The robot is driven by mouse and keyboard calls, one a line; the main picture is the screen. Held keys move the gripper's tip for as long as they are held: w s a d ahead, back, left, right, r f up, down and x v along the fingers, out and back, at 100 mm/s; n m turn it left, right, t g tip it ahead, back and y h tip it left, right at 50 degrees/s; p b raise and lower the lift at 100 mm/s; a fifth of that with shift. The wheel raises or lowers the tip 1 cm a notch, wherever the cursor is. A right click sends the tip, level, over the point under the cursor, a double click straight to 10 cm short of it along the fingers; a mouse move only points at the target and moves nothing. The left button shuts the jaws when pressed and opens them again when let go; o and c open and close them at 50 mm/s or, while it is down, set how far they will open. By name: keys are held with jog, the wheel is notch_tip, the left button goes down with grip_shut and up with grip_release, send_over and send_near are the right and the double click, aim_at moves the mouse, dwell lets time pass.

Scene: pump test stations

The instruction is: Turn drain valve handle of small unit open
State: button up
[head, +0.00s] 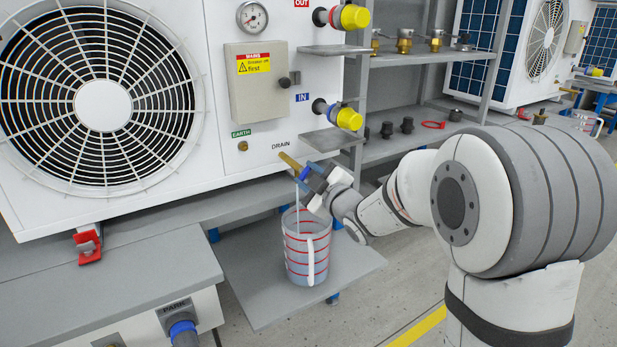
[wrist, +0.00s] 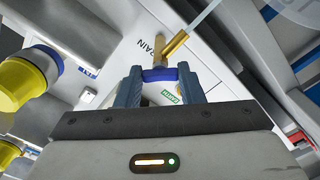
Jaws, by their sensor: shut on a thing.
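The drain valve is a brass pipe (head: 290,161) on the white unit's front, under the word DRAIN. My gripper (head: 313,179) is at this valve, and in the wrist view its two blue-grey fingers (wrist: 159,76) are shut on the blue valve handle (wrist: 160,72). The fingers hide part of the handle, so its exact angle is hard to tell. In the wrist view a thin pale stream (wrist: 207,14) extends from the brass spout (wrist: 176,45). In the head view it runs down into a clear jug (head: 307,258) with red rings, which looks bluish inside.
The jug stands on a grey shelf (head: 255,300) below the drain. Yellow-capped ports (head: 348,118) and a mains box (head: 262,85) are above the valve. Shelves with fittings (head: 404,41) stand behind. Floor is open at the lower right, beyond my arm.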

jog(key=n, duration=0.3)
jog(key=shift+a+n, duration=0.1)
jog(key=shift+n, duration=2.1)
jog(key=shift+s, duration=0.1)
jog(key=o, duration=1)
jog(key=p+v, duration=0.2)
jog(key=v, duration=0.5)
jog(key=shift+s+d, duration=0.25)
jog(key=shift+s, duration=0.05)
